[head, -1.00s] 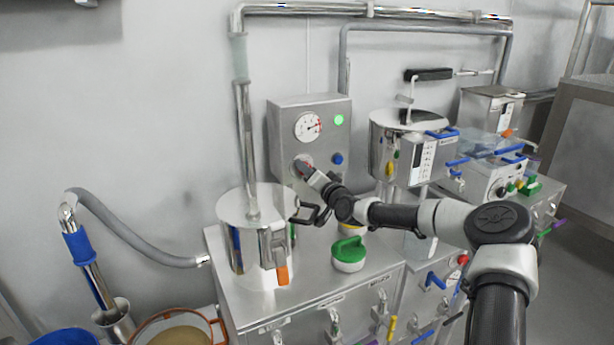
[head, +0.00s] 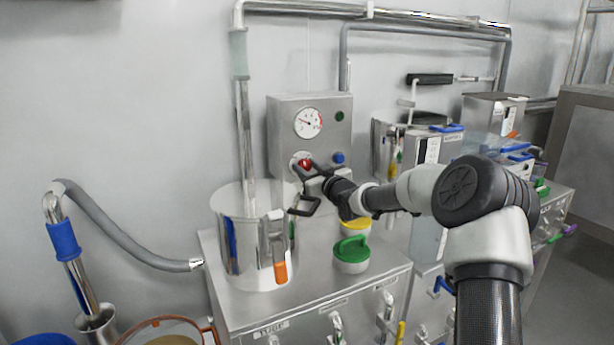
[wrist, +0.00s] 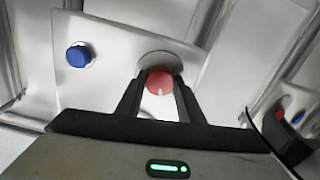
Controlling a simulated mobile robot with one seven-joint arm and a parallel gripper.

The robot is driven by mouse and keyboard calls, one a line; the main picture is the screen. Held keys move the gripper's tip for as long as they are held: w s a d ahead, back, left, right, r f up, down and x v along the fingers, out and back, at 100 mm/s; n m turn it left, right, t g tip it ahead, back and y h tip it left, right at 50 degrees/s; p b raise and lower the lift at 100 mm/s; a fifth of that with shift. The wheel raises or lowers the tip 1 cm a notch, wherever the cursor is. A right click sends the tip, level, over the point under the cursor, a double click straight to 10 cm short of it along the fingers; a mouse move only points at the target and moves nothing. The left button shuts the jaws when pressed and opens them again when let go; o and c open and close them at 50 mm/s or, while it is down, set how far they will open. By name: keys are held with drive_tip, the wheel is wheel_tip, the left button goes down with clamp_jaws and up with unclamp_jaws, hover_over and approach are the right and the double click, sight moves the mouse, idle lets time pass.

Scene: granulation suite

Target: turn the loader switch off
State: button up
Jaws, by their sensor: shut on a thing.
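The loader's grey control box (head: 283,130) stands on the bench against the wall. Its red round switch (head: 304,164) sits low on the front face, and it also shows in the wrist view (wrist: 160,82) with a pale mark pointing down in that view. My gripper (head: 302,170) is at the switch, with a finger on each side of the red knob in the wrist view (wrist: 159,90). It is shut on the knob. The round indicator lamp (head: 339,116) at the box's upper right is dark green, unlit. The gauge needle (head: 308,123) points to the upper left.
A blue button (head: 338,157) sits right of the switch. Jars with green (head: 351,248) and yellow (head: 355,226) lids stand on the bench under my arm.

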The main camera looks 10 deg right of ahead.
drive_tip(key=n, duration=0.5)
drive_tip(key=shift+n, duration=0.3)
idle(0.4)
drive_tip(key=o, duration=1.1)
drive_tip(key=shift+c, duration=0.2)
